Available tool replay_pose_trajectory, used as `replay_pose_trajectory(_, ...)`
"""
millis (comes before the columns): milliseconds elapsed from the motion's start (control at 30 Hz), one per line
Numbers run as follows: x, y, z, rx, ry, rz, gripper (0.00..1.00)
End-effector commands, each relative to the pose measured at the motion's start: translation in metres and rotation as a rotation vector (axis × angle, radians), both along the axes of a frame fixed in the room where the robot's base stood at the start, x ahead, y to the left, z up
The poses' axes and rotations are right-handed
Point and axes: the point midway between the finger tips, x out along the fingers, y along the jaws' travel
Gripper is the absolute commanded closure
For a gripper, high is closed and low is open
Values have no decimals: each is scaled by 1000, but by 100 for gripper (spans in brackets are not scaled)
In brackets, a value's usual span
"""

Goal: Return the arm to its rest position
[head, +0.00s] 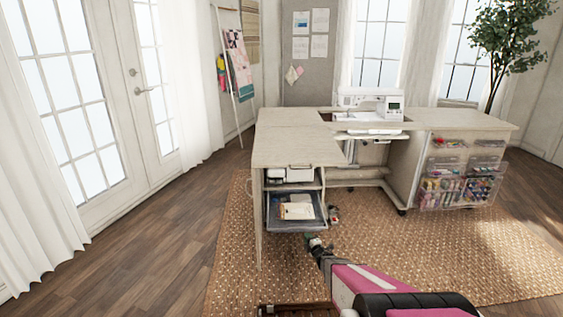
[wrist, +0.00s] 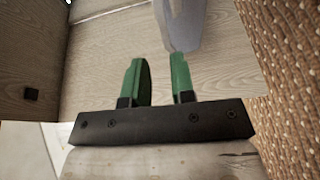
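My arm (head: 355,281) reaches forward from the bottom of the head view, low above the woven rug. My gripper (head: 315,241) is at its far end, just in front of and below the pulled-out drawer of the sewing cabinet. In the wrist view my gripper (wrist: 158,78) shows two green fingers standing apart, with only a wood panel seen between them. It is open and empty. A translucent piece (wrist: 180,28) lies just beyond the fingertips; I cannot tell whether they touch it.
The clear drawer (head: 272,222) stands open with papers in it, under a shelf. The sewing cabinet (head: 290,146) carries a white sewing machine (head: 371,101). Clear bins (head: 443,192) hang at its right end. The rug (head: 475,260) is bare to the right of my arm.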

Motion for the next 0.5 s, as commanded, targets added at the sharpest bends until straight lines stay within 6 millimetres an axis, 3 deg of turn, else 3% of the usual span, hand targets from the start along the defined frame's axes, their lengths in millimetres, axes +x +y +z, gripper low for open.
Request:
replay_pose_trajectory(267, -13, -24, 60, 166, 281, -246, 77)
replay_pose_trajectory(500, -58, -43, 113, 408, 596, -549, 77)
